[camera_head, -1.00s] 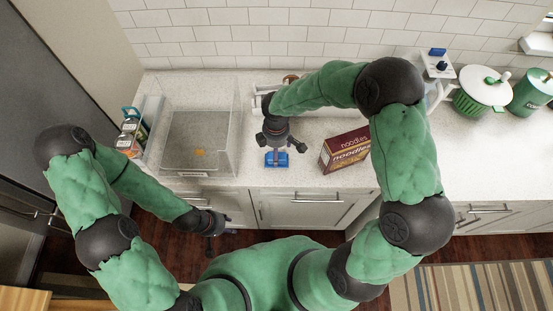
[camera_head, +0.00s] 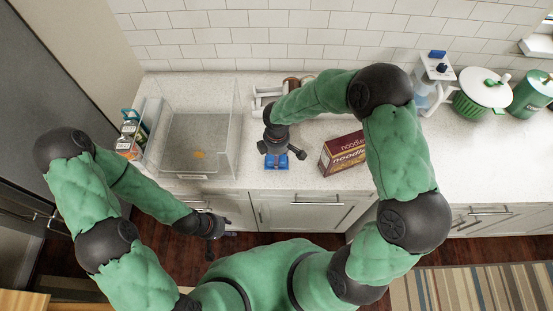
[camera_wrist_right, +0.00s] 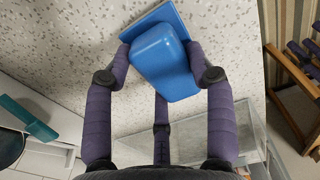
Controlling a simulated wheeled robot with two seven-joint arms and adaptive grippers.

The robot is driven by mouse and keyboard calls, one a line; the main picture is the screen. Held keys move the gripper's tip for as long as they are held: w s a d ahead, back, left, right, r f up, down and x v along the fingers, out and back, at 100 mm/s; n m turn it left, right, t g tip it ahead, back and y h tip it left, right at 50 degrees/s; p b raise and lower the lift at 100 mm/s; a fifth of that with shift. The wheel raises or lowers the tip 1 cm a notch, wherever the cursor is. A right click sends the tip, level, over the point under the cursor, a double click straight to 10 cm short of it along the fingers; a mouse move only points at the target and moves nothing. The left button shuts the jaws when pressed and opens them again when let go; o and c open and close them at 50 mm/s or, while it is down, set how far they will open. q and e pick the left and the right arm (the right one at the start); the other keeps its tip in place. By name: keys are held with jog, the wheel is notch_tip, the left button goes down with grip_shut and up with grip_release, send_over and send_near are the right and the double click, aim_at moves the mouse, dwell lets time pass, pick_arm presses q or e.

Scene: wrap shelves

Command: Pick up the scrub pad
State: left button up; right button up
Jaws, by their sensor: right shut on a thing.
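The scrub pad is a blue block on a flat blue base. It is at the front edge of the counter in the head view (camera_head: 277,161), and fills the top middle of the right wrist view (camera_wrist_right: 165,62). My right gripper (camera_head: 281,155) is over it from above, and its purple fingers (camera_wrist_right: 163,75) are shut on the block's sides. Whether the base touches the counter is unclear. My left gripper (camera_head: 222,243) hangs in front of the lower cabinets, fingers spread and empty.
A clear open bin (camera_head: 207,125) stands left of the scrub pad, with a rack of cans and bottles (camera_head: 130,135) beyond it. A noodles box (camera_head: 345,152) lies close on the right.

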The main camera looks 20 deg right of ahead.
jog(key=shift+r, duration=0.55)
notch_tip(320, 180, up, 2)
jog(key=shift+r, duration=0.15)
jog(key=s+a+r+p, duration=0.1)
jog(key=s+r, duration=0.8)
jog(key=s, duration=0.5)
jog(key=shift+r, duration=0.3)
jog(key=shift+a, duration=0.1)
jog(key=shift+o, duration=0.9)
jog(key=shift+f, duration=0.1)
